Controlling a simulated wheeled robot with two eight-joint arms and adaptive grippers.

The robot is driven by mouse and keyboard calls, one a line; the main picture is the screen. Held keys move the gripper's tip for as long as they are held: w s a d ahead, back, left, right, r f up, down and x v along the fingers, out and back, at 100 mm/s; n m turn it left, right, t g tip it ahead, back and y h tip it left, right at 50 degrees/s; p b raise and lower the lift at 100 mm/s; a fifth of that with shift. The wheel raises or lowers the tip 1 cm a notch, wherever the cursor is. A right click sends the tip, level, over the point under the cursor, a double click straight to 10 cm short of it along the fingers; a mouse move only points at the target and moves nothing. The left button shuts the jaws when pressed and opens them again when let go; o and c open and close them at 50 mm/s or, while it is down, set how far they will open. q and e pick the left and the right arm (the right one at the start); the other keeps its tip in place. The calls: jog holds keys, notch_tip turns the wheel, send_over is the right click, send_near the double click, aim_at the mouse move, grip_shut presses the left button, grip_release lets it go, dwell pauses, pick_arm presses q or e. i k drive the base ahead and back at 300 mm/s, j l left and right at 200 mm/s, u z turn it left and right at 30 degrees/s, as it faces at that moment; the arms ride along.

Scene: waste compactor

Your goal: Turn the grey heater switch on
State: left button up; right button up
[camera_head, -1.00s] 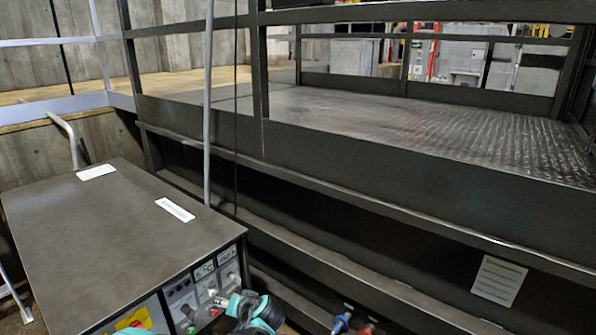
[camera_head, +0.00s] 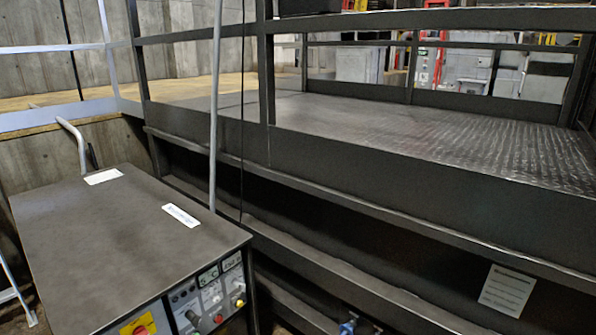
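The control panel (camera_head: 209,292) is on the front of the dark cabinet at the lower left. Neither of my grippers is in view.
The dark cabinet (camera_head: 120,240) has a flat, bare top with two white labels. A yellow plate with a red knob (camera_head: 140,327) is on its front. A railed metal platform (camera_head: 420,140) rises behind and to the right. A thin grey pole (camera_head: 215,110) stands behind the cabinet.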

aim_at(237, 283)
jog(key=i+l+u, duration=0.4)
jog(key=l+u, duration=0.15)
jog(key=i+l+u, duration=0.3)
jog(key=l+u, duration=0.3)
